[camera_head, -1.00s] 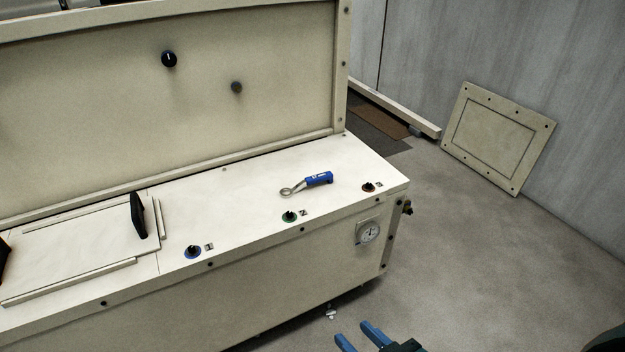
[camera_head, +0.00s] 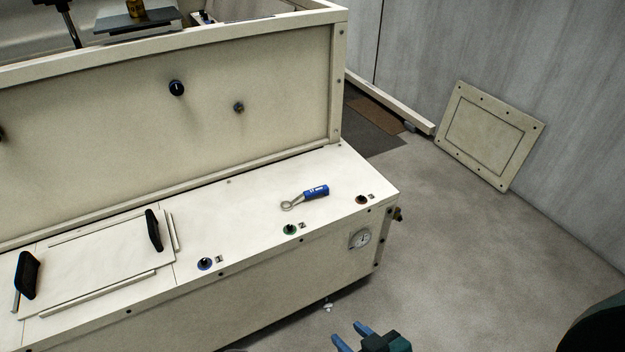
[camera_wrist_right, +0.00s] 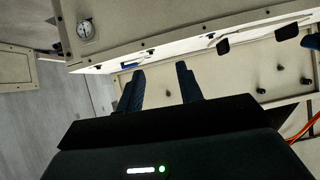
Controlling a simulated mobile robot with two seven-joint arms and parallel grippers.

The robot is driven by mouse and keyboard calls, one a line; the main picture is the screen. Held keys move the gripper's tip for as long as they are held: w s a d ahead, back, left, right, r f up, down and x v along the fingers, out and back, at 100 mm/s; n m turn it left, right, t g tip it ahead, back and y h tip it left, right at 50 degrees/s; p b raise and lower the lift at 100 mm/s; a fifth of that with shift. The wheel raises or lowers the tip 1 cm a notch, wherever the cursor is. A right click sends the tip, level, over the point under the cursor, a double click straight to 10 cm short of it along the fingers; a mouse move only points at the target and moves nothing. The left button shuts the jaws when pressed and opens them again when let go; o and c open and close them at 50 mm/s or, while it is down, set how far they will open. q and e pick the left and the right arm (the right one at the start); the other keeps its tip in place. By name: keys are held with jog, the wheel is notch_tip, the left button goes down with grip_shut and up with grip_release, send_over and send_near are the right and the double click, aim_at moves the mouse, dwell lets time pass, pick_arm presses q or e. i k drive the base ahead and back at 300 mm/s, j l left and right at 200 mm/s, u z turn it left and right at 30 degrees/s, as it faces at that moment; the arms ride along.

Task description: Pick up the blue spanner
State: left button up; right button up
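The blue spanner (camera_head: 306,197) lies flat on the cream top of the hopper cabinet (camera_head: 250,205). Its blue handle points right and its silver ring end points left. My right gripper (camera_head: 351,335) is at the bottom of the head view, in front of and below the cabinet top, well apart from the spanner. Its two blue fingers are spread with nothing between them. The right wrist view also shows the open fingers (camera_wrist_right: 160,88), with a small bit of blue on the cabinet top beyond them, probably the spanner's handle. My left gripper does not show.
Several knobs, including a green-ringed one (camera_head: 290,229), stand along the cabinet's front edge near the spanner. A sliding lid (camera_head: 95,262) with black handles lies to the left. An upright panel (camera_head: 120,125) rises behind. A gauge (camera_head: 360,239) is on the front face.

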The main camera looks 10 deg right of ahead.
aim_at(324, 189)
jog(key=i+l+u, duration=0.1)
jog(key=l, duration=0.3)
jog(key=i+l+u, duration=0.1)
jog(key=i+l, duration=0.15)
jog(key=i+l+u, duration=0.1)
jog(key=l, duration=0.45)
jog(key=i+l+u, duration=0.1)
jog(key=l, duration=0.3)
jog(key=i+l+u, duration=0.1)
jog(key=i+l, duration=0.15)
jog(key=l, duration=0.15)
jog(key=i+l, duration=0.1)
jog(key=l, duration=0.35)
jog(key=i+l+u, duration=0.15)
jog(key=l, duration=0.3)
jog(key=l+u, duration=0.1)
jog(key=l, duration=0.35)
jog(key=i, duration=0.05)
